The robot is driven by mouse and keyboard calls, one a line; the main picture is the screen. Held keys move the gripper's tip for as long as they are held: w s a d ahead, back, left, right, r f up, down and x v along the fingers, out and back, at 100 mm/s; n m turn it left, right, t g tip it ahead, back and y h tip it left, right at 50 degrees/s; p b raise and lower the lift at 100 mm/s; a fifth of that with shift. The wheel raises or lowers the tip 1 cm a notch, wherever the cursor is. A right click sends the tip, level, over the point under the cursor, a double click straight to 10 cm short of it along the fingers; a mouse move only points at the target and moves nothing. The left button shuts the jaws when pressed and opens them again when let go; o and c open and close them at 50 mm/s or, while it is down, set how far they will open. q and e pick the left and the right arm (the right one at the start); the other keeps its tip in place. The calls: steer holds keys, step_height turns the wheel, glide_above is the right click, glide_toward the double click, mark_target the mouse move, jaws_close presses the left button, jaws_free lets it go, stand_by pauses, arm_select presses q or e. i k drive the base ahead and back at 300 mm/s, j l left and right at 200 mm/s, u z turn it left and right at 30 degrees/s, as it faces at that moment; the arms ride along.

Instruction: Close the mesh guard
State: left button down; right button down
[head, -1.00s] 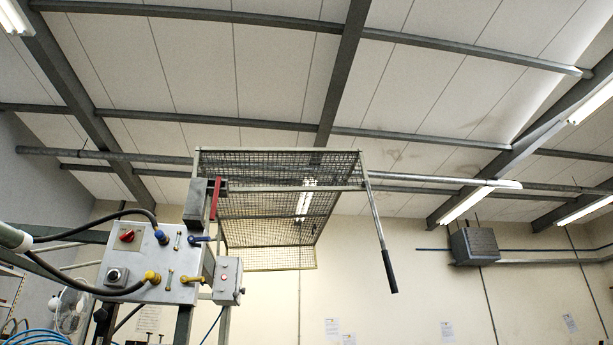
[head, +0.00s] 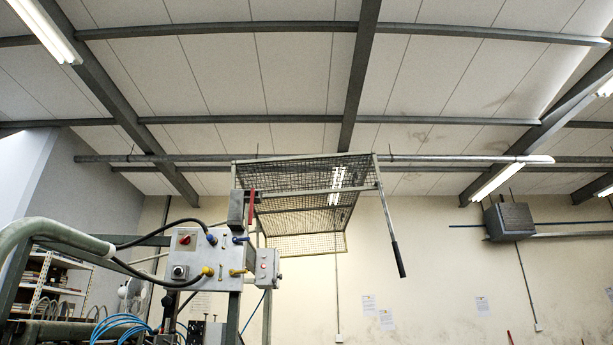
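The mesh guard (head: 305,205) is a wire-grid frame raised high in the middle of the head view, tilted up in front of the ceiling and the back wall. Its handle (head: 399,259) is a grey bar with a black grip, hanging down from the guard's right corner. The guard's left side meets the machine's post near a red bar (head: 251,208). Neither of my grippers is in view, and nothing touches the handle.
A grey control box (head: 197,256) with a red knob and hoses stands left below the guard, with a smaller box (head: 267,268) beside it. Shelving (head: 50,280) stands at the far left. The space right of the handle looks clear.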

mark_target(378, 184)
steer(key=k+u, duration=0.1)
steer(key=u, duration=0.35)
steer(key=i+l+u, duration=0.1)
steer(key=l+u, duration=0.15)
steer(key=u, duration=0.2)
steer(key=l+u, duration=0.3)
steer(key=u, duration=0.15)
steer(key=l+u, duration=0.35)
steer(key=l, duration=0.4)
steer(key=l+u, duration=0.35)
steer(key=l, duration=0.85)
steer(key=k+l+u, duration=0.1)
steer(key=l, duration=0.3)
steer(key=k+l, duration=0.1)
steer(key=l, duration=0.25)
steer(key=k+l+u, duration=0.1)
steer(key=l, duration=0.3)
